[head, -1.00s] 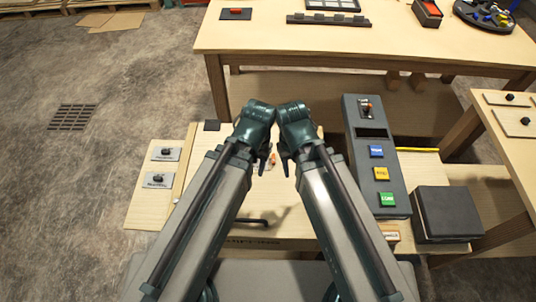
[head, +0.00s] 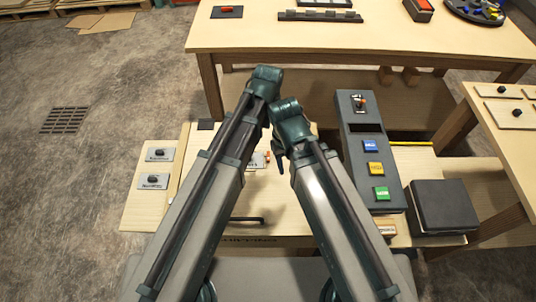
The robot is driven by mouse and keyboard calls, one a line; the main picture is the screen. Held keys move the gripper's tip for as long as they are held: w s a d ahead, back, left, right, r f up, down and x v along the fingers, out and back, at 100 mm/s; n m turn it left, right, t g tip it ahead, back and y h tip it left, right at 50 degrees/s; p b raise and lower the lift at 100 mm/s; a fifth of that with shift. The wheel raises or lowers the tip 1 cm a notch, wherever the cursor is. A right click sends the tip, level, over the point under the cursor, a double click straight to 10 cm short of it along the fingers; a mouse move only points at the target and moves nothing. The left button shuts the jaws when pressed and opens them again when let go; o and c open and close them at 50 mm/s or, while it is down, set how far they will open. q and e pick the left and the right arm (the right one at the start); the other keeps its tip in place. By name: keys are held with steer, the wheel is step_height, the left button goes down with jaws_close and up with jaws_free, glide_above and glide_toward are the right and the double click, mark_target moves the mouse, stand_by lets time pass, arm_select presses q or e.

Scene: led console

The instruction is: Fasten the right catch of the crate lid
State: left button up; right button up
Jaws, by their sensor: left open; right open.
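A pale wooden top (head: 290,215) with dark lettering on its front edge lies low in front of me, largely covered by my arms. A black bar handle (head: 250,219) shows on it. A small orange-tipped lever (head: 267,158) shows between my arms. I cannot make out which part is the right catch or whether it is fastened. My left gripper (head: 266,78) is higher, near the big table's front edge, open, its fingers mostly hidden. My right gripper (head: 279,155) is open and points down beside the orange-tipped lever. I see nothing held in either.
A grey console (head: 353,135) with blue, yellow and green buttons stands right of my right arm. A dark box (head: 442,207) is beside it. Two small plates with black knobs (head: 158,155) lie at left. A large table (head: 300,40) is behind; a side table (head: 500,120) is at right.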

mark_target(268, 158)
arm_select(q)
steer(key=shift+f+b, duration=6.9)
steer(key=shift+b, duration=0.05)
arm_select(e)
steer(key=shift+f, duration=6.95)
arm_select(q)
steer(key=shift+c, duration=0.3)
jaws_close()
